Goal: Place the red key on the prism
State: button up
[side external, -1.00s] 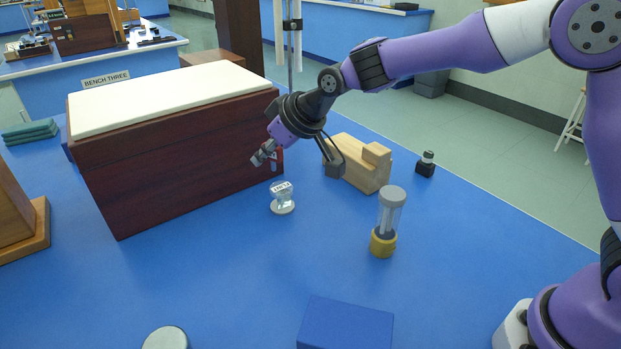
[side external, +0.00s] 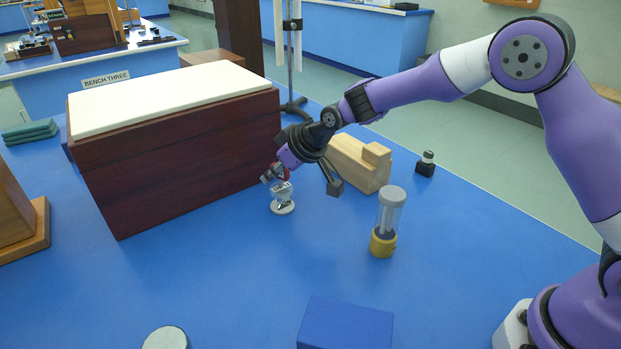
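The small red key (side external: 282,173) is at the tips of my gripper (side external: 277,178), which looks shut on it; the fingers hide part of it. The prism seems to be the small clear piece with a white label (side external: 281,194), on a round white foot on the blue bench, in front of the dark wooden box. My gripper is tilted down, just above the prism, and its tips overlap the prism's top in this view. I cannot tell whether the key touches the prism.
The dark box with a white top (side external: 180,150) stands close behind and left of my gripper. A pale wooden block (side external: 358,165), a clear cylinder with a yellow base (side external: 386,225) and a small black piece (side external: 426,165) stand to the right. A blue block (side external: 345,324) is in front.

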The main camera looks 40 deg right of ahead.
jog(key=shift+o, duration=0.4)
jog(key=shift+r, duration=0.2)
jog(key=shift+s+d+r, duration=0.1)
jog(key=shift+s+r, duration=0.05)
jog(key=shift+r, duration=0.15)
jog(key=v, duration=1.1)
jog(key=s+d+r+m+g+h, duration=0.1)
jog(key=s+d, duration=0.3)
jog(key=s, duration=0.7)
jog(key=s+d+r+m+g+h, duration=0.1)
jog(key=s+d+m+h, duration=0.1)
jog(key=s, duration=0.9)
jog(key=d+m, duration=0.1)
jog(key=d, duration=0.1)
jog(key=shift+s+d, duration=0.2)
jog(key=shift+d, duration=0.15)
